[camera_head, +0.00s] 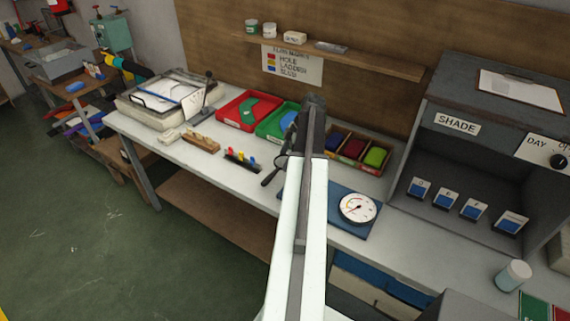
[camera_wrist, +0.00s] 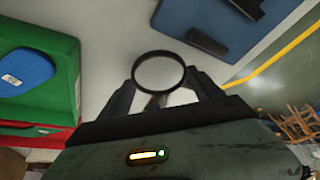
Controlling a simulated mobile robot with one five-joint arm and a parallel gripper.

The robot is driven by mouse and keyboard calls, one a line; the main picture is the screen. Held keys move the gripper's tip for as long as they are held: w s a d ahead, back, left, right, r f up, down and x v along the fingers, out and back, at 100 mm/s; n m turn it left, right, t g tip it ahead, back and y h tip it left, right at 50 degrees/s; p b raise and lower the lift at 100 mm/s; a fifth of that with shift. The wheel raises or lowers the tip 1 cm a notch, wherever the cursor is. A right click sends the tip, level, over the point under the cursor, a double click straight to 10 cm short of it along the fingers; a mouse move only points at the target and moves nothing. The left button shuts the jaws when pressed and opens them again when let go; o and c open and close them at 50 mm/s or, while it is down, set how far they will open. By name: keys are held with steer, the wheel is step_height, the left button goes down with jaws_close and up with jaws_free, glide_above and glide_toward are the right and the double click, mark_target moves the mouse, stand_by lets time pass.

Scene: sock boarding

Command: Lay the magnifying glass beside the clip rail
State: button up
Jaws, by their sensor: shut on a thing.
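The magnifying glass (camera_wrist: 160,52) shows in the wrist view as a dark round rim between the fingers of my gripper (camera_wrist: 163,98), which is shut on it. Its handle is mostly hidden by the gripper. In the head view my gripper (camera_head: 284,160) is over the bench, and the glass (camera_head: 269,178) is a small dark shape at its lower left. I cannot tell whether it touches the bench. The clip rail (camera_head: 241,162), a dark bar with red, yellow and blue clips, lies on the bench left of my gripper. It does not show in the wrist view.
A red tray (camera_head: 233,120) and a green tray (camera_head: 264,133) stand behind the rail. A wooden block (camera_head: 201,142) lies left of it. A blue mat (camera_head: 339,222) with a round dial (camera_head: 357,208) is to the right. Bare bench lies in front of the rail, towards the edge.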

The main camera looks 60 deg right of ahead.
steer(key=shift+w+d+f+b, duration=0.1)
steer(key=shift+d+f+b, duration=0.05)
steer(key=shift+f+b, duration=0.9)
steer(key=shift+w+d+f+b, duration=0.1)
steer(key=shift+d+f+b, duration=0.05)
steer(key=shift+f+b, duration=0.85)
steer(key=o, duration=1.6)
steer(key=shift+r, duration=0.1)
steer(key=p+v, duration=1.1)
steer(key=v, duration=0.1)
steer(key=shift+r+p, duration=0.2)
steer(key=shift+p, duration=0.15)
